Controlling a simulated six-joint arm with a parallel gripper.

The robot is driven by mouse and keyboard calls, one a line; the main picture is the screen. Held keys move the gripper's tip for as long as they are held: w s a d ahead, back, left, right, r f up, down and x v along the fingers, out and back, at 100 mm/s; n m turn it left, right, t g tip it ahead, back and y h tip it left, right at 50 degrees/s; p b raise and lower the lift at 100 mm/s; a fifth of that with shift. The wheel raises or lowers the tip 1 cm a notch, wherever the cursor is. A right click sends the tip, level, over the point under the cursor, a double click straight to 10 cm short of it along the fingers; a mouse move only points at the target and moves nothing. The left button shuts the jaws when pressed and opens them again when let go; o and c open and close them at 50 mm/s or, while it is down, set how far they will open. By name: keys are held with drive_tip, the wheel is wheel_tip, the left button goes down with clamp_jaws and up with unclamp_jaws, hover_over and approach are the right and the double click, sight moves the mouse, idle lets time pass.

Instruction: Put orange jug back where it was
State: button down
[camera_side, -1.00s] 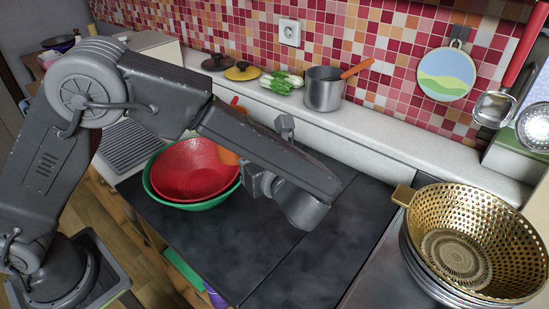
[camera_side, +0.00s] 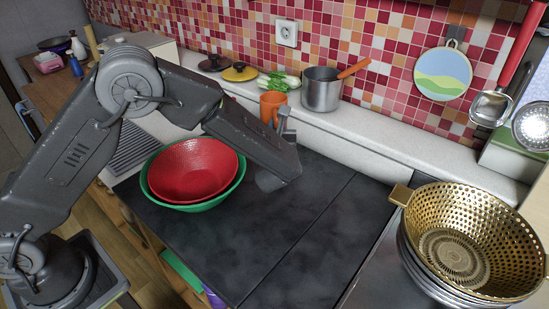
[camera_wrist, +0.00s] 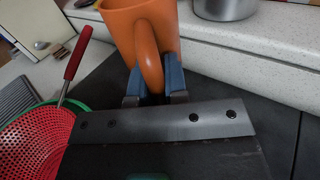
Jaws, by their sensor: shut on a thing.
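The orange jug (camera_side: 271,103) is at the back of the dark worktop, against the white ledge in the side view. Its body fills the top middle of the wrist view (camera_wrist: 128,22), with the handle facing me. My gripper (camera_side: 285,122) is shut on the jug's handle; in the wrist view the blue-grey fingers (camera_wrist: 156,84) stand on both sides of it. The jug looks about upright. My gripper hides its lower part in the side view, so I cannot tell whether it rests on the ledge or hangs above it.
A steel pot (camera_side: 321,90) stands on the white ledge (camera_side: 395,140), just right of the jug. Green-white vegetables (camera_side: 277,81) and pot lids lie behind it to the left. A red colander (camera_side: 194,170) sits in a green bowl (camera_side: 207,205). The dark worktop (camera_side: 300,225) in front is clear.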

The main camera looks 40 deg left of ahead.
wheel_tip(320, 180, down, 9)
drive_tip(key=shift+f, duration=0.15)
idle(0.4)
drive_tip(key=c, duration=1.1)
unclamp_jaws()
drive_tip(key=shift+f, duration=0.15)
drive_tip(key=shift+c, duration=0.2)
drive_tip(key=shift+r, duration=0.2)
drive_tip(key=v, duration=1.2)
drive_tip(key=shift+d, duration=0.1)
